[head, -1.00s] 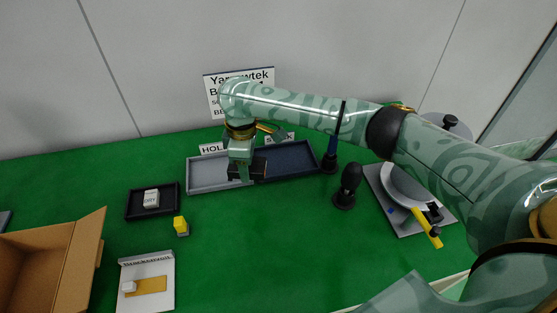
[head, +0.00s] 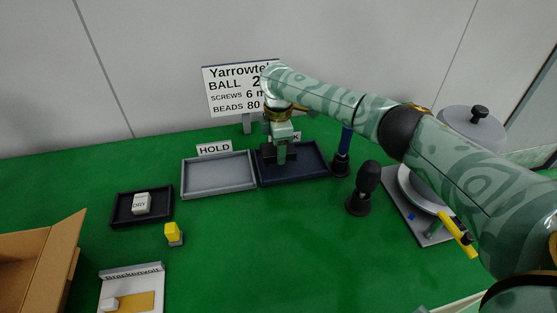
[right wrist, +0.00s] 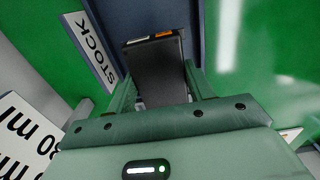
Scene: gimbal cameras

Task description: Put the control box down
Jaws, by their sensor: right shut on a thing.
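My right gripper (head: 281,158) hangs over the dark blue STOCK tray (head: 313,174) in the head view, its fingers pointing down. It is shut on the control box, a black box (right wrist: 158,75) with an orange and a white label on its end, seen between the fingers in the right wrist view. The dark blue tray (right wrist: 150,17) lies beyond the box there. In the head view the box is dark against the dark tray, so I cannot tell whether it touches the tray floor. My left gripper is not in view.
The grey HOLD tray (head: 218,175) is empty, left of the blue one. A blue-handled tool (head: 342,160) and a black knobbed stand (head: 364,188) stand to the right. A small tray with a DRY block (head: 141,204) and a yellow item (head: 173,233) lie left. The green table centre is clear.

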